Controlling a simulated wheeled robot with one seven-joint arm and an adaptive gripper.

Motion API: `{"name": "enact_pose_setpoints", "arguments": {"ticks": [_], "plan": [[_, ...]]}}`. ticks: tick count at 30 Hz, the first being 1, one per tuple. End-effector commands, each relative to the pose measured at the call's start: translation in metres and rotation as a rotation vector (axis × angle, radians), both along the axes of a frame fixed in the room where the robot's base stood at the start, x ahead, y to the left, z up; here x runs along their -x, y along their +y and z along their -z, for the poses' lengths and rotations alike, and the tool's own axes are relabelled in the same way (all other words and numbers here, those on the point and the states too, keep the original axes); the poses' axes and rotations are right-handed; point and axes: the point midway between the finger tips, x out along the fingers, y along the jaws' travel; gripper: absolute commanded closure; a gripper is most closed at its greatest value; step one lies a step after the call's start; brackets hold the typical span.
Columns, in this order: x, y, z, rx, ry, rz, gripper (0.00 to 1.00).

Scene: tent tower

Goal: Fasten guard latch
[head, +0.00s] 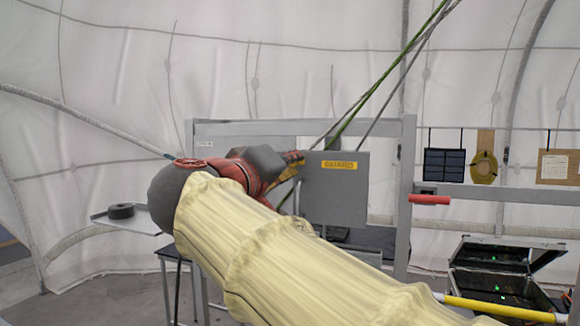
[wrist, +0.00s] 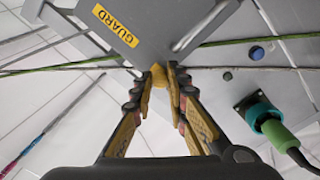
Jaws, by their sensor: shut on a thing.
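The grey guard plate (head: 336,200) with a yellow GUARD label stands upright in the frame, right of my gripper (head: 296,160) in the head view. The plate also shows at the top of the wrist view (wrist: 160,18). There, my gripper (wrist: 160,76) has its yellow-padded fingers closed around a small orange-yellow knob (wrist: 158,73) at the plate's lower edge. The knob looks like the guard latch; the fingertips partly hide it. In the head view the knob cannot be told apart from my fingers. Whether the latch is engaged cannot be seen.
Green rope (head: 388,97) and grey lines run up past the plate. A red handle (head: 428,199) sticks out from the frame at right. An open black case (head: 495,253) is at lower right. The wrist view shows a blue button (wrist: 257,53) and a green plug (wrist: 277,133) on a grey panel.

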Motion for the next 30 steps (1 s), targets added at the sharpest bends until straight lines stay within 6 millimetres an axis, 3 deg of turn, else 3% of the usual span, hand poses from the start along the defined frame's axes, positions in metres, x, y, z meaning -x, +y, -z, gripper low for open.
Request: {"name": "enact_pose_setpoints", "arguments": {"ticks": [11,12,21,30], "plan": [[0.0001,0.0004,-0.0011,0.005,0.001,-0.001,1.00],[0.0001,0.0004,-0.0011,0.005,0.000,-0.002,0.83],[0.0001,0.0002,-0.0007,0.004,0.001,-0.001,0.66],[0.0009,0.0005,-0.0005,0.004,0.001,-0.001,0.66]]}}
